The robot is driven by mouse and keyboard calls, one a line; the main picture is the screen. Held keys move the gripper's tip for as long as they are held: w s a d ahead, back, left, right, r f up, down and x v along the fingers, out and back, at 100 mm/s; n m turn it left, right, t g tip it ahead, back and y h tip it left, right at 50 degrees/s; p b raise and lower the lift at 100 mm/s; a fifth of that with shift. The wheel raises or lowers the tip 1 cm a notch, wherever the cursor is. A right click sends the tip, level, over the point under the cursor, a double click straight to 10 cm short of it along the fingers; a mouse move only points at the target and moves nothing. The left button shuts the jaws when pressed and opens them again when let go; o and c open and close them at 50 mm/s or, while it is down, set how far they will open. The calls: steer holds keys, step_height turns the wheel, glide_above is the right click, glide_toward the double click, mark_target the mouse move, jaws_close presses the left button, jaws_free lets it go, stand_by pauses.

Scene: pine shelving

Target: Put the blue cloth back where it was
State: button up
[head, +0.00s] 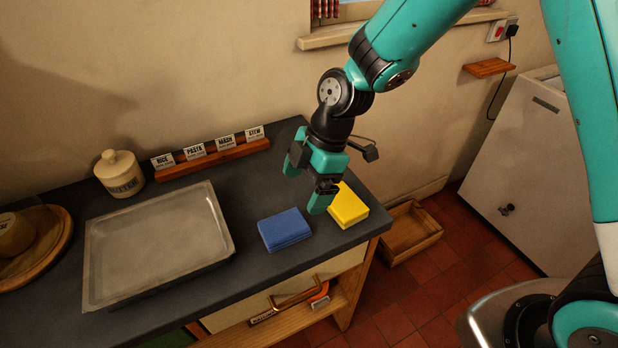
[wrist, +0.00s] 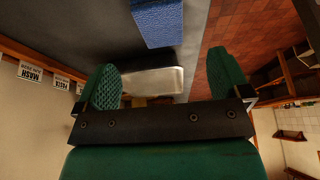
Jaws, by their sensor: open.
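The blue cloth (head: 285,229) is a folded pad lying flat on the dark counter (head: 255,195), near its front edge. A folded yellow cloth (head: 350,208) lies to its right, near the counter's right end. My gripper (head: 305,186) is open and empty, above the counter behind the blue cloth and beside the yellow one, partly covering the yellow cloth's left side. In the wrist view, the blue cloth (wrist: 158,22) shows at the top, beyond my open fingers (wrist: 165,80) and not between them.
A shallow metal tray (head: 160,245) fills the counter's left middle. A lidded jar (head: 119,173) and a wooden rack of label cards (head: 212,157) stand along the wall. A round wooden board (head: 48,252) is far left. An empty wooden crate (head: 410,232) sits on the floor.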

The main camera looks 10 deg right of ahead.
steer(key=s+d+r+m, duration=0.3)
steer(key=s+r+m, duration=0.4)
steer(key=s+r, duration=0.1)
steer(key=s+d+r+m+t, duration=0.1)
steer(key=s+d+r+m, duration=0.3)
steer(key=s+r+m, duration=0.3)
steer(key=s+r, duration=0.1)
steer(key=s, duration=0.1)
steer(key=shift+s+d, duration=0.15)
steer(key=shift+s, duration=0.15)
steer(key=shift+r, duration=0.1)
